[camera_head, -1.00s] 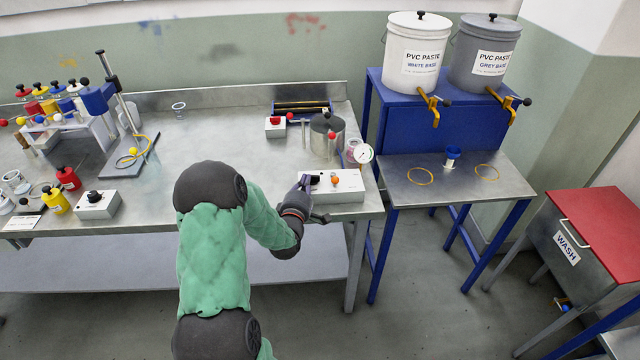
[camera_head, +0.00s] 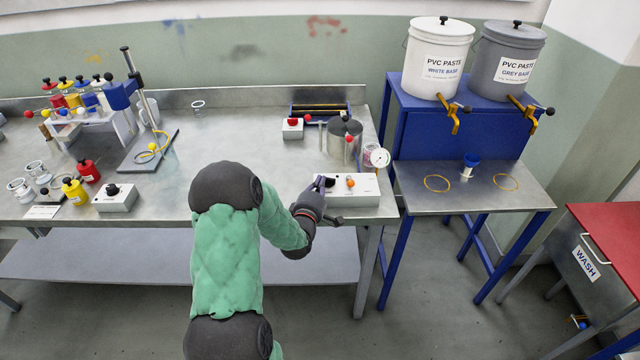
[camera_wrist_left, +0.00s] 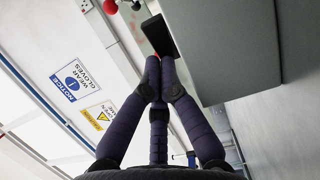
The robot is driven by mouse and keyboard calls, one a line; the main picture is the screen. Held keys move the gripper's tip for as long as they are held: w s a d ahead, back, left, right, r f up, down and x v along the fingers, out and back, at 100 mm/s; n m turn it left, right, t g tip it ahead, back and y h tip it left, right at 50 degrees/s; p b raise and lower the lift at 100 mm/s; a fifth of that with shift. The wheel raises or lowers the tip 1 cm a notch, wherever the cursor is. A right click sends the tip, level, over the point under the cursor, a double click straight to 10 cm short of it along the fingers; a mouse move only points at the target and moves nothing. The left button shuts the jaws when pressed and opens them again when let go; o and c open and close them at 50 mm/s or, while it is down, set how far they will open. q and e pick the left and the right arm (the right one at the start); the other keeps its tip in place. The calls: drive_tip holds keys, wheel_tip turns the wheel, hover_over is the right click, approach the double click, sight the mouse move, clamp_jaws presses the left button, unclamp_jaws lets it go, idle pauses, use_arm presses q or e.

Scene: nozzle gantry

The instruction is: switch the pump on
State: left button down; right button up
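A white control box (camera_head: 362,201) sits at the right front edge of the metal bench. It carries a black switch (camera_head: 330,181) at its left and an orange knob (camera_head: 350,182). My left gripper (camera_head: 318,185) is at the box's left end, with its fingers by the black switch. In the left wrist view my gripper's fingertips (camera_wrist_left: 160,62) are together, right at the end of a black part (camera_wrist_left: 158,36) on the grey box side (camera_wrist_left: 220,50). Whether they touch it is unclear. The switch's setting cannot be read. My right gripper is out of view.
A metal pot (camera_head: 338,148) and a round gauge (camera_head: 378,157) stand behind the box. A small box with a red button (camera_head: 292,130) is further back. The bench (camera_head: 235,140) is clear in the middle. A lower table (camera_head: 460,198) stands to the right.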

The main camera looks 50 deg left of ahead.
use_arm(q)
drive_tip(key=shift+a, duration=0.15)
drive_tip(key=shift+a+r+m+t+h+b, duration=0.15)
drive_tip(key=shift+m+t+h+b, duration=0.2)
drive_tip(key=shift+m+t+h, duration=0.35)
drive_tip(key=m+h, duration=0.1)
drive_tip(key=h, duration=0.1)
drive_tip(key=shift+a+t+h, duration=0.1)
drive_tip(key=shift+t+h, duration=0.2)
drive_tip(key=shift+m, duration=0.3)
drive_tip(key=shift+a, duration=0.1)
drive_tip(key=shift+w+a+p, duration=0.1)
drive_tip(key=shift+a+p, duration=0.2)
drive_tip(key=shift+p, duration=0.15)
drive_tip(key=shift+f, duration=0.2)
